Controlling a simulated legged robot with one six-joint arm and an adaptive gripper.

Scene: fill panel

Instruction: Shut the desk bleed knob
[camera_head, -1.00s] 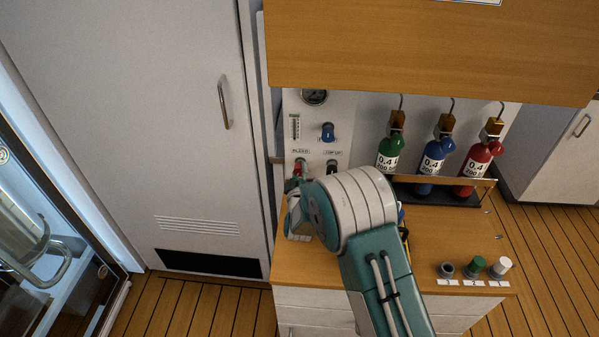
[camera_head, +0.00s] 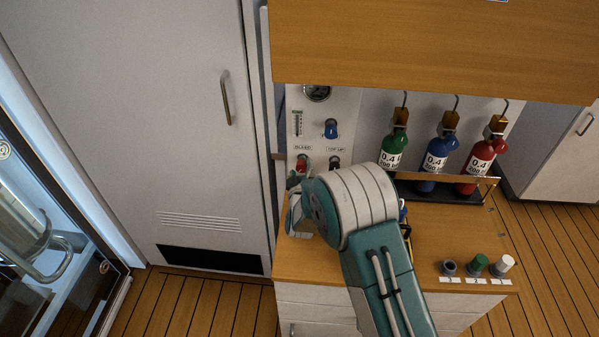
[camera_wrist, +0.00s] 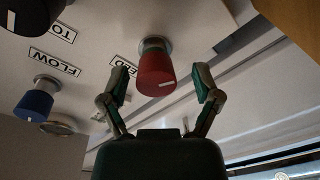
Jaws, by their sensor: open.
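The red bleed knob (camera_wrist: 155,70) is on the white panel, and its label is partly hidden in the wrist view. It also shows in the head view (camera_head: 301,165), just above my gripper. My gripper (camera_wrist: 161,84) is open, with one finger on each side of the red knob. The fingers look apart from it; the exact depth is hard to tell. In the head view my gripper (camera_head: 303,190) is largely hidden by my arm.
A blue flow knob (camera_wrist: 37,101) and a black top-up knob (camera_head: 335,163) are on the same panel (camera_head: 349,110). Green, blue and red bottles (camera_head: 394,150) stand in a rack at right. Three small caps (camera_head: 477,264) sit on the desk. A wooden cabinet (camera_head: 430,50) overhangs the panel.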

